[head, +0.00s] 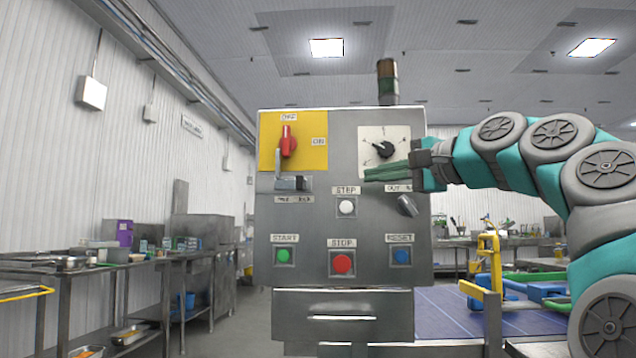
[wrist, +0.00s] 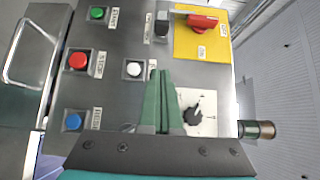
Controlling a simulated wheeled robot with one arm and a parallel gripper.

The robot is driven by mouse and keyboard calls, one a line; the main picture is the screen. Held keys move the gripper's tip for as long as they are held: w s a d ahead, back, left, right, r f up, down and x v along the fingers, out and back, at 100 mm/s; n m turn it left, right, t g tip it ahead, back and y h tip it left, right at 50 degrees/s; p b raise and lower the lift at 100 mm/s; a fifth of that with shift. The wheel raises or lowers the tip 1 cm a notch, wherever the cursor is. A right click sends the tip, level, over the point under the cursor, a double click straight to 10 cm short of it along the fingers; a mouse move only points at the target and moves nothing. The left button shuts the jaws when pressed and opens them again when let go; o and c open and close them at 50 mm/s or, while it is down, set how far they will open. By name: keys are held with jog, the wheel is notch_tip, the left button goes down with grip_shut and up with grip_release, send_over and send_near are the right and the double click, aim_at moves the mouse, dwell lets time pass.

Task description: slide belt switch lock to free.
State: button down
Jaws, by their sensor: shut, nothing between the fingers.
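The belt switch is a red rotary handle (head: 288,141) on a yellow plate (head: 312,152), upright towards the top label. Just below it is the grey slide lock (head: 291,183), with an upright metal bar at its left side and a partly legible "lock" label under it. In the wrist view, turned sideways, the lock (wrist: 162,26) and red handle (wrist: 203,21) are near the top. My gripper (head: 367,174) has its green fingers shut and empty, pointing left, to the right of the lock and apart from it. Its fingers (wrist: 160,76) also show in the wrist view.
The steel panel (head: 305,225) carries a black dial (head: 383,149), a white STEP button (head: 346,207), green START (head: 283,256), red STOP (head: 342,264) and blue RESET (head: 401,256) buttons. A tilted grey knob (head: 407,206) sits below my gripper.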

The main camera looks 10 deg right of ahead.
send_near(305, 183)
jog(key=w, duration=0.1)
jog(key=w+d+p, duration=0.1)
jog(key=w, duration=0.1)
jog(key=shift+w+f, duration=0.1)
jog(key=shift+w, duration=0.2)
jog(key=shift+w+a+f+b, duration=0.1)
jog(key=shift+w+a+b, duration=0.05)
jog(key=shift+a, duration=0.45)
jog(key=shift+w+a+b, duration=0.15)
jog(key=shift+a, duration=0.45)
jog(key=shift+w+a, duration=0.25)
jog(key=shift+a, duration=0.45)
jog(key=shift+a, duration=0.1)
